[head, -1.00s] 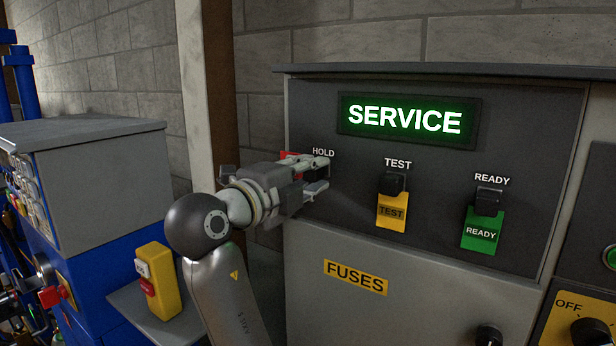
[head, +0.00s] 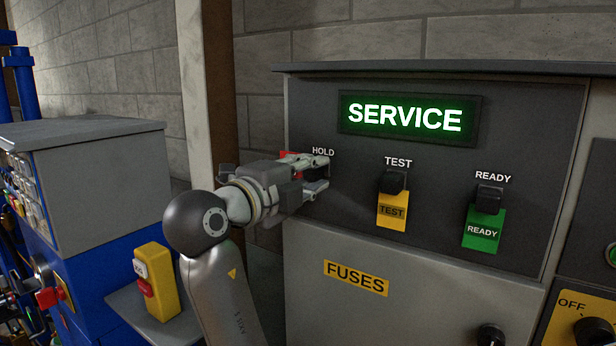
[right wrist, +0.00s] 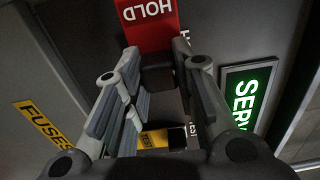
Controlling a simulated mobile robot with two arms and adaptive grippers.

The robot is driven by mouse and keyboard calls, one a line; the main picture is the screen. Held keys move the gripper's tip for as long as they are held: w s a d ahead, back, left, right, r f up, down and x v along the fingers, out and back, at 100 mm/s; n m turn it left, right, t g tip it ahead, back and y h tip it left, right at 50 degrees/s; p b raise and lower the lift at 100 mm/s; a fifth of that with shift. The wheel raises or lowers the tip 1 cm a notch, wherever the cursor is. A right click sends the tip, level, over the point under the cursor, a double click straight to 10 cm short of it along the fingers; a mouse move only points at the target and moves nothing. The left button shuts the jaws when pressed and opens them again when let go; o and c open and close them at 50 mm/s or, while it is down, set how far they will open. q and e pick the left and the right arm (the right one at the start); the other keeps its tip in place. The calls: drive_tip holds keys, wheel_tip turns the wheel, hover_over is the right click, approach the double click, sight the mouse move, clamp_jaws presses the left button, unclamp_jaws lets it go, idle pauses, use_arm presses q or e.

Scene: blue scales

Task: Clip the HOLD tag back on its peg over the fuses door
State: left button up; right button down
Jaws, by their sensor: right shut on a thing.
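The red HOLD tag (right wrist: 147,30) shows upside down at the top of the right wrist view. Its dark clip block (right wrist: 158,78) is between the fingers of my right gripper (head: 322,174), which is shut on it. In the head view only a sliver of the red tag (head: 289,155) shows behind the gripper. The gripper is at the dark panel, just under the printed HOLD label (head: 323,152). The HOLD peg is hidden by the gripper, so I cannot tell whether the tag touches it. The FUSES door (head: 310,250) is below. My left gripper is not in view.
A yellow TEST tag (head: 391,212) and a green READY tag (head: 482,230) hang to the right. A lit SERVICE sign (head: 405,117) is above. A yellow button box (head: 160,280) stands on a shelf at lower left, beside a blue machine (head: 85,240).

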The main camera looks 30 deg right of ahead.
idle(0.7)
drive_tip(key=shift+b, duration=0.45)
drive_tip(key=shift+w+d, duration=0.2)
drive_tip(key=shift+d, duration=0.25)
drive_tip(key=c, duration=1.1)
unclamp_jaws()
